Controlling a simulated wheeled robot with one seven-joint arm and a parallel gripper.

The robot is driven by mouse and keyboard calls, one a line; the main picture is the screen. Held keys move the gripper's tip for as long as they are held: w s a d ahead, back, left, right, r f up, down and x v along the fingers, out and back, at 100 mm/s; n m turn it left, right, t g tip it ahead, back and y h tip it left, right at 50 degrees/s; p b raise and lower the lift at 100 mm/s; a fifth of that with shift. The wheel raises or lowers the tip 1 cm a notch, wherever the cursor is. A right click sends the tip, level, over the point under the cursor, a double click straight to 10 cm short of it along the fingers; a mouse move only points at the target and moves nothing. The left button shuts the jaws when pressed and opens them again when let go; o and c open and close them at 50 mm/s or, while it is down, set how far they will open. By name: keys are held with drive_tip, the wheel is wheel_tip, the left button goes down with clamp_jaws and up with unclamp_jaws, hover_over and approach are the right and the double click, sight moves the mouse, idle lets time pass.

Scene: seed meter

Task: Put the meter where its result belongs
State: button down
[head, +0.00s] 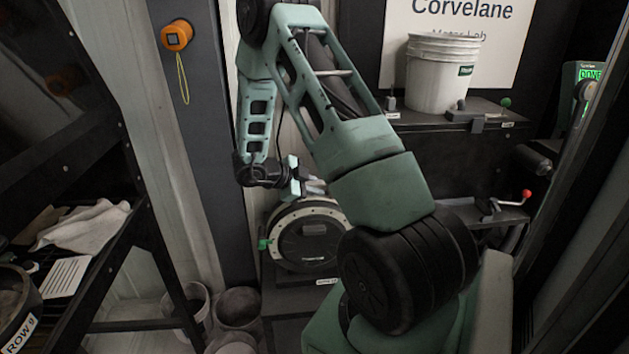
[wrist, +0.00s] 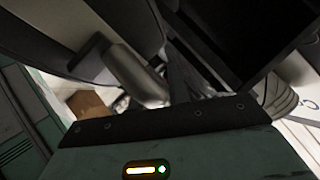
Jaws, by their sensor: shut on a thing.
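The meter (head: 308,237) is a round dark disc with a pale, dotted rim and a green knob at its left side. It stands upright at a low stand, facing the head camera. My gripper (head: 294,184) is at the top of the meter, shut on a grey part there. The wrist view shows a grey rounded piece (wrist: 136,72) close up beside a large dark curved body. The fingertips are small in the head view and hard to make out. My arm hides some of the space right of the meter.
A lit green "DONE" display (head: 590,74) is at the far right. A white bucket (head: 440,75) stands on a dark bench (head: 440,140). A red-knobbed lever (head: 526,194) is below it. A dark rack (head: 85,235) is at left, with several pots (head: 238,306) on the floor. An orange device (head: 176,35) hangs on a post.

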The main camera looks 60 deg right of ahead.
sight(309, 198)
drive_tip(key=shift+d+f+p, duration=0.1)
drive_tip(key=shift+f+p, duration=0.3)
drive_tip(key=shift+f, duration=1.6)
drive_tip(key=c, duration=1.3)
unclamp_jaws()
drive_tip(key=shift+f, duration=0.25)
drive_tip(key=shift+r, duration=0.1)
